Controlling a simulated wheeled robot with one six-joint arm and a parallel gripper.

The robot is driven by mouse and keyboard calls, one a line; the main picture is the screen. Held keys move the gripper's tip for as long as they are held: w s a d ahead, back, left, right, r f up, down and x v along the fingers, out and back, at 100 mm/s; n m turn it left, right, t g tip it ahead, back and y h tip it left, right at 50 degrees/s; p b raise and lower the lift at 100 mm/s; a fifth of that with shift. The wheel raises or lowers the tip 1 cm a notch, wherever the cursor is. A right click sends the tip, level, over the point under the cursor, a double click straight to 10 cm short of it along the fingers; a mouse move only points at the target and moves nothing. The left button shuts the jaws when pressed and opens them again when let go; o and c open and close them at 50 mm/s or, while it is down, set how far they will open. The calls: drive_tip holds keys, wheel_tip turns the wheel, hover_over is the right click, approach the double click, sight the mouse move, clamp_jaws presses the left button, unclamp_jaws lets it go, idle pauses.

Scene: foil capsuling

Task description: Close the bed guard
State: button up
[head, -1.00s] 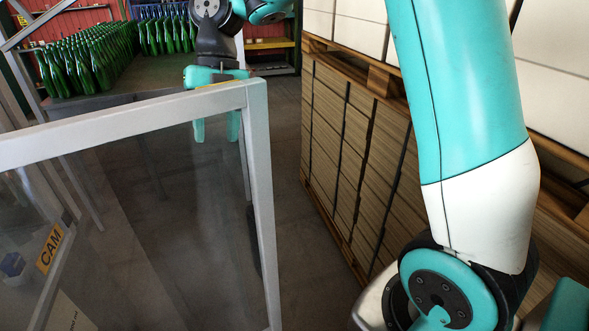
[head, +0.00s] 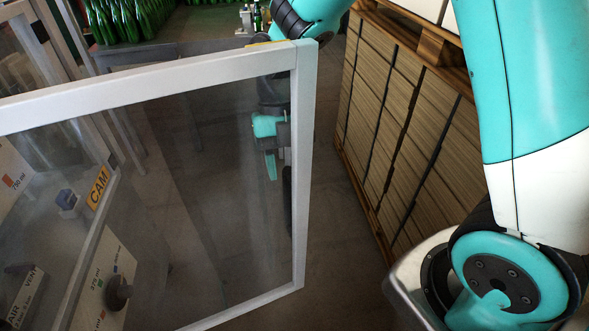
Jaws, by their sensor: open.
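The bed guard (head: 306,130) is a grey-framed clear panel that fills the left and middle of the head view. It stands swung out over the floor, with its free upright post on the right. My gripper (head: 271,165) shows through the clear pane, on its far side, just left of that post. It points down and is open with nothing in it. Whether it touches the frame cannot be told. Part of my wrist is hidden behind the post and top rail.
Green bottles (head: 125,20) stand on a table at the back. Strapped cardboard stacks (head: 400,120) on pallets line the right. Floor between is clear.

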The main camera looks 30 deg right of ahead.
drive_tip(key=shift+x, duration=1.25)
